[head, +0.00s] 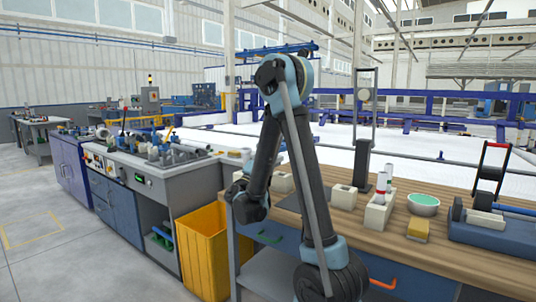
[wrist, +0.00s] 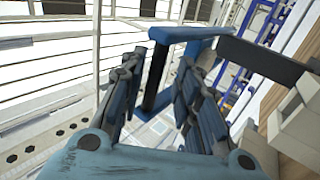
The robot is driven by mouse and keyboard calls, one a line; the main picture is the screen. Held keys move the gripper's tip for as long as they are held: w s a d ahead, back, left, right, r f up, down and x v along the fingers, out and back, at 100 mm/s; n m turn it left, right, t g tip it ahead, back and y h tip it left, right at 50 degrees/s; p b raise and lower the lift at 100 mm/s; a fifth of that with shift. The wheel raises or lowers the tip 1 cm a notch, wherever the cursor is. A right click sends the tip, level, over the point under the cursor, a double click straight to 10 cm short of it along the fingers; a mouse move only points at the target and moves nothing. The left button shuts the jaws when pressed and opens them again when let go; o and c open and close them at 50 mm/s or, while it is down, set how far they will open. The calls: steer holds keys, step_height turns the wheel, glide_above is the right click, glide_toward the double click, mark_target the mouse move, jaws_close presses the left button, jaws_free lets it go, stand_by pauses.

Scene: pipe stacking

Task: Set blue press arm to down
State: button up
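The blue press arm (wrist: 188,34) shows close up in the wrist view as a blue frame with a black grip bar. It joins a thick dark bar (wrist: 262,60) on the right. My gripper (wrist: 160,68) is open, with one finger on each side of the black grip bar. I cannot tell whether the fingers touch it. In the head view I cannot make out the blue press arm; my own arm covers part of the bench there.
Floor at far left is clear.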

steer(key=v, duration=0.7)
steer(key=shift+a+f, duration=0.1)
steer(key=shift+f, duration=0.05)
